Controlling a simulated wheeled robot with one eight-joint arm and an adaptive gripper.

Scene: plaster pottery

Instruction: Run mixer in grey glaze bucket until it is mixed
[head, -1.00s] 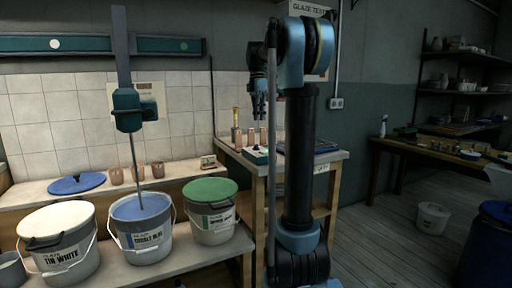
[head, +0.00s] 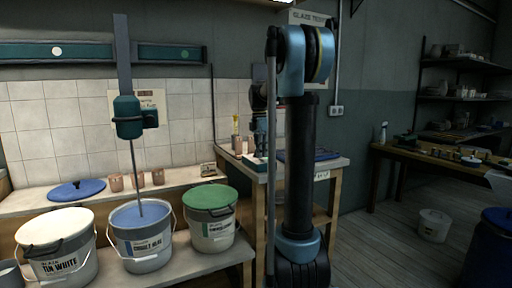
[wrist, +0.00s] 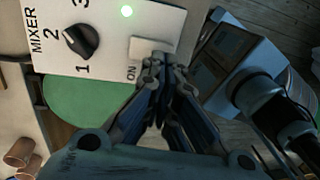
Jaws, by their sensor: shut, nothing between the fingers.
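The mixer (head: 128,117) is a teal motor on an upright. Its thin rod stands in a grey bucket (head: 140,251) of blue glaze labelled cobalt blue in the head view. In the wrist view a white control panel (wrist: 145,18) carries a black dial (wrist: 81,42) with numbers 1 to 3, its light mark apparently toward 2. Whether the rod turns is unclear.
A tin white bucket (head: 62,258) stands left and a green-lidded bucket (head: 211,230) right of the blue one. A blue lid (head: 77,190) and several clay cups lie behind. A side table (head: 329,164) stands near my arm.

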